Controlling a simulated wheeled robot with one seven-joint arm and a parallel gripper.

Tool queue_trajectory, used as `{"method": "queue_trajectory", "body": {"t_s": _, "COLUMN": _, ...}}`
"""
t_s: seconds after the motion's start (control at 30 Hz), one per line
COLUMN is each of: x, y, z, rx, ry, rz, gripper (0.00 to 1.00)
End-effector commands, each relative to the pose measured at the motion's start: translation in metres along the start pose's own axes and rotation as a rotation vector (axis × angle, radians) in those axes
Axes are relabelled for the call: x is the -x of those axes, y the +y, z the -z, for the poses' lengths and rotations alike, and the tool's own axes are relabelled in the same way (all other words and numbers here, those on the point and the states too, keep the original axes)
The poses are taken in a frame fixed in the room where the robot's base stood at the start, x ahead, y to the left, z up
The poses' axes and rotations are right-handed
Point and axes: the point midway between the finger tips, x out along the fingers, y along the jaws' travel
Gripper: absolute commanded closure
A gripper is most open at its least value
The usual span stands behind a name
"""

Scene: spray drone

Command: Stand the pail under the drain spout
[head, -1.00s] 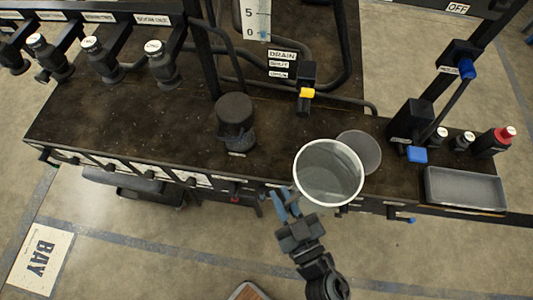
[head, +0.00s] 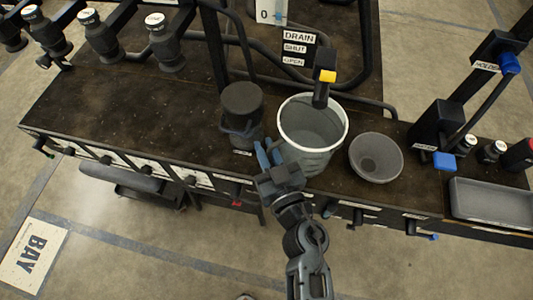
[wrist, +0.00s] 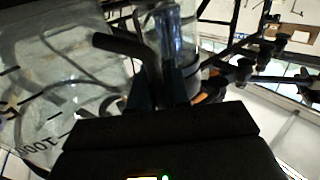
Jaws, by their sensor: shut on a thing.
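The pail (head: 309,160), grey-white with a pale rim and open top, is upright at the bench's front, between a dark round canister and a grey bowl. My gripper (head: 269,153) is shut on the pail at its near left side; the exact grip is hard to see. The black drain spout (head: 320,97), with a yellow lever (head: 327,76), overlaps the pail's back right rim and opening in the head view. I cannot tell whether the pail's base touches the bench. In the wrist view, dark fingers (wrist: 163,88) are close beside a see-through, marked wall.
The dark canister (head: 241,107) stands close to the gripper's left. The grey bowl (head: 376,157) is just right of the pail. A black post with a blue lever (head: 445,161) and a grey tray (head: 492,203) are farther right. The bench's left part is clear.

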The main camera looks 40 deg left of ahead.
Motion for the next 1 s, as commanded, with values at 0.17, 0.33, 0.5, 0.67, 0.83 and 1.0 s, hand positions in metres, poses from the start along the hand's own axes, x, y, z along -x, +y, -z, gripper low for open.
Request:
{"method": "queue_trajectory", "body": {"t_s": 0.17, "x": -0.0003, "y": 0.0004, "z": -0.0008, "rx": 0.001, "ry": 0.002, "rz": 0.0, "gripper": 1.0}}
{"method": "queue_trajectory", "body": {"t_s": 0.33, "x": -0.0001, "y": 0.0004, "z": -0.0007, "rx": 0.001, "ry": 0.002, "rz": 0.0, "gripper": 1.0}}
{"method": "queue_trajectory", "body": {"t_s": 0.5, "x": 0.0001, "y": 0.0002, "z": -0.0037, "rx": 0.001, "ry": 0.001, "rz": 0.0, "gripper": 0.8}}
{"method": "queue_trajectory", "body": {"t_s": 0.67, "x": 0.0001, "y": 0.0003, "z": -0.0036, "rx": 0.001, "ry": 0.001, "rz": 0.0, "gripper": 0.64}}
{"method": "queue_trajectory", "body": {"t_s": 0.83, "x": 0.0001, "y": 0.0003, "z": -0.0036, "rx": 0.001, "ry": 0.001, "rz": 0.0, "gripper": 0.58}}
{"method": "queue_trajectory", "body": {"t_s": 1.0, "x": 0.0001, "y": 0.0002, "z": -0.0014, "rx": 0.001, "ry": 0.001, "rz": 0.0, "gripper": 0.58}}
